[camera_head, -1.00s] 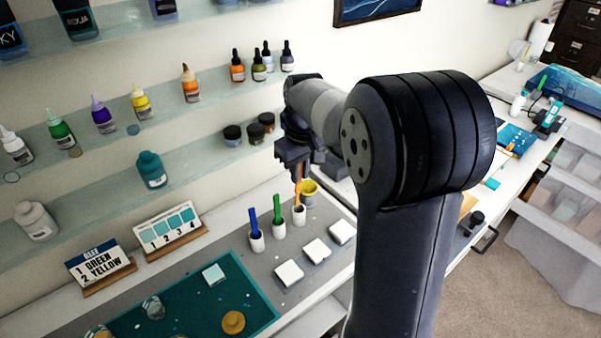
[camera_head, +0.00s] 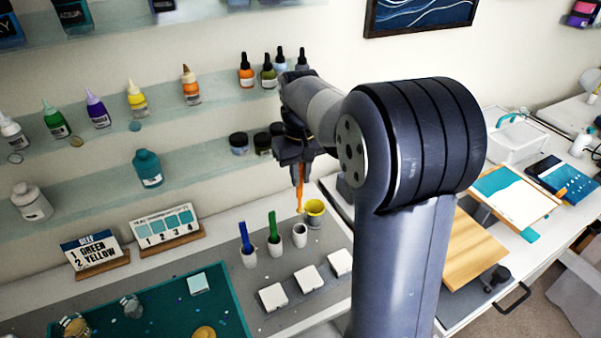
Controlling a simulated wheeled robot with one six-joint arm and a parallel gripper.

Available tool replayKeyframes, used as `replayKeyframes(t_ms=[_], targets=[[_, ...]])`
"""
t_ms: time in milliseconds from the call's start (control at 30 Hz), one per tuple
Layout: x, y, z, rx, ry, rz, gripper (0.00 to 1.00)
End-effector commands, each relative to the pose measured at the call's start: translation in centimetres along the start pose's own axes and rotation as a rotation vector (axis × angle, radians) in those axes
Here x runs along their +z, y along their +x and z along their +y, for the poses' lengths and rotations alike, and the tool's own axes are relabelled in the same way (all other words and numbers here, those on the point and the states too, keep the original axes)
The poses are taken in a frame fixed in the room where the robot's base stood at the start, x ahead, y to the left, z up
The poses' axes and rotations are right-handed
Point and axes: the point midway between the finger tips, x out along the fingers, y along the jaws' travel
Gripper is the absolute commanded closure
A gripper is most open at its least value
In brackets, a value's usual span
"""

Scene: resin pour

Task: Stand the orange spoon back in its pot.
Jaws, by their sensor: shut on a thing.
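My gripper (camera_head: 299,158) points down and is shut on the upper end of the orange spoon (camera_head: 299,186). The spoon hangs nearly upright, its lower end just left of the yellow cup (camera_head: 315,216) in the picture. A white pot (camera_head: 300,237) with no spoon in it stands below the spoon's lower end, with a visible gap between them. Two similar white pots to its left hold a green spoon (camera_head: 272,225) and a blue spoon (camera_head: 244,236). The exact depth of the spoon over the pot is hard to tell.
White square tiles (camera_head: 306,278) lie in front of the pots. Number cards (camera_head: 165,230) stand at the left behind a teal mat (camera_head: 170,300). A glass shelf (camera_head: 205,158) with jars runs along the wall behind. My arm hides the area to the right.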

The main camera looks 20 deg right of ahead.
Motion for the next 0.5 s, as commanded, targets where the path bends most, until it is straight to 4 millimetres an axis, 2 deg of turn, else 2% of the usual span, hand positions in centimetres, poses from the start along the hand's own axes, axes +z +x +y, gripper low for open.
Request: replayKeyframes(t_ms=[33, 500], targets=[[0.0, 0.8, 0.0, 0.0, 0.0, -0.001, 1.0], [0.0, 4.5, 0.0, 0.0, 0.0, -0.001, 1.0]])
